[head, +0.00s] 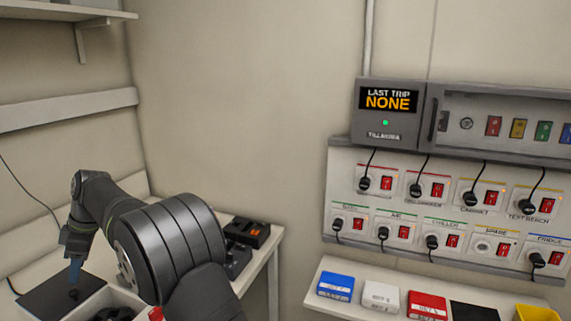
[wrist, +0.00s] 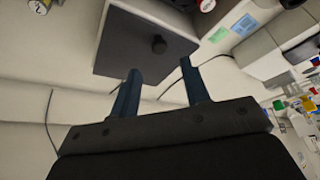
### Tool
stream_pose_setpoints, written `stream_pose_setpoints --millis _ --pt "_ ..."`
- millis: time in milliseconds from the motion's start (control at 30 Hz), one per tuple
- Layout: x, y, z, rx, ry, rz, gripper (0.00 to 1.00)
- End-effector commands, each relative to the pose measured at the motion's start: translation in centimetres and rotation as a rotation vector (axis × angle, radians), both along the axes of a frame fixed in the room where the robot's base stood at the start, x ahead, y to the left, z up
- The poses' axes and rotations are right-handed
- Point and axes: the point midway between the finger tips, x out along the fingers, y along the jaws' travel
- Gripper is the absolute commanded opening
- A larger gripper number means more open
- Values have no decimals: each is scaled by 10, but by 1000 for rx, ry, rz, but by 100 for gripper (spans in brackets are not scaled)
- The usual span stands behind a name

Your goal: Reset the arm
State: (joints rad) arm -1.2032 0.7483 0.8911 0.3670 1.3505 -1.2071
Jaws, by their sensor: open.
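My gripper (wrist: 158,82) shows in the wrist view with its two dark blue fingers spread apart and nothing between them. In the head view my gripper (head: 75,268) points down at the lower left, over a dark square panel (head: 40,296) on a pale box. The panel bears a small black knob, which also shows beyond the fingertips on the dark panel (wrist: 130,45) in the wrist view. The fingers appear apart from the knob. My arm is bent and reaches to the left across the bench, hiding part of it.
A wall panel of sockets with red switches and black plugs (head: 400,215) is at the right, under a grey box reading LAST TRIP NONE (head: 388,115). A shelf below holds blue (head: 335,286), white and red blocks and a yellow bin (head: 536,313). A black device (head: 247,232) sits behind my arm.

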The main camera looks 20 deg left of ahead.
Motion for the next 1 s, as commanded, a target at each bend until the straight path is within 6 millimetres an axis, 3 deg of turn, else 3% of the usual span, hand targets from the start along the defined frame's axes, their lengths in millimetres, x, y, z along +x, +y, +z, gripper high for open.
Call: stream_pose_setpoints --millis 567,600,1000 --pt "32 -32 109 3 -1 -1 43" --pt "28 -29 95 -5 2 1 43" --pt "6 -7 20 -3 1 1 43"
